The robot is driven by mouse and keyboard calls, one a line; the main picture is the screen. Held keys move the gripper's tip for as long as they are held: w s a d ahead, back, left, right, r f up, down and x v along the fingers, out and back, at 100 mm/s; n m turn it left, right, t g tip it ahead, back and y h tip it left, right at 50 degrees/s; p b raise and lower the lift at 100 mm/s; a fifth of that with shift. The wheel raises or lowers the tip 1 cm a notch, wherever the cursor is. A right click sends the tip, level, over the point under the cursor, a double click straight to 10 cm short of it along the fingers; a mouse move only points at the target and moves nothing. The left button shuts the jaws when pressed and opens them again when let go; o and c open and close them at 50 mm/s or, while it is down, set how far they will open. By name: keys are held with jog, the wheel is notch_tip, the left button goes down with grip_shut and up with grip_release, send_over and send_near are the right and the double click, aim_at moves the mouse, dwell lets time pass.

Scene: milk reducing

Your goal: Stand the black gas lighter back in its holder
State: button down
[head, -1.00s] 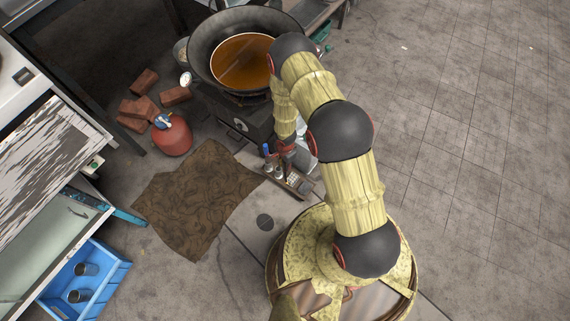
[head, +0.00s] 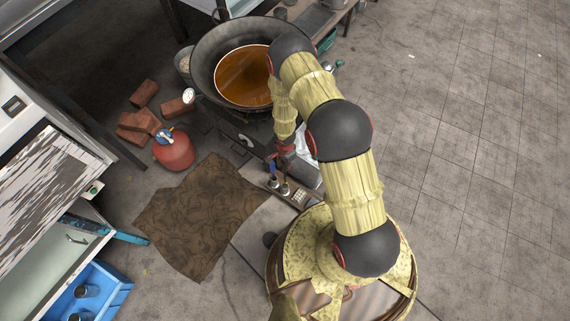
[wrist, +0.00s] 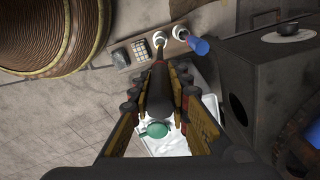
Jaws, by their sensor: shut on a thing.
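My gripper (wrist: 160,92) is shut on the black gas lighter (wrist: 158,77), which runs along the middle of the wrist view. Its thin light tip points at a small round cup (wrist: 157,37) of the holder and shows at the cup's mouth. I cannot tell whether the tip is inside or just above it. A second cup (wrist: 180,32) beside it has a blue-handled tool (wrist: 200,46) leaning in it. In the head view the holder strip (head: 300,195) lies by my base, and my arm hides most of the gripper and lighter.
A dark box-like stove (wrist: 262,75) stands close on the right in the wrist view. A large wok (head: 220,80) of brown liquid, a red gas bottle (head: 174,150) and a brown mat (head: 200,215) are nearby. A white tray (wrist: 165,145) lies below the gripper.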

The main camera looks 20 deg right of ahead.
aim_at(285, 174)
jog(key=shift+f+b, duration=4.95)
jog(key=shift+f, duration=1.35)
jog(key=c, duration=1.6)
grip_release()
notch_tip(285, 174, up, 12)
jog(key=shift+f, duration=0.1)
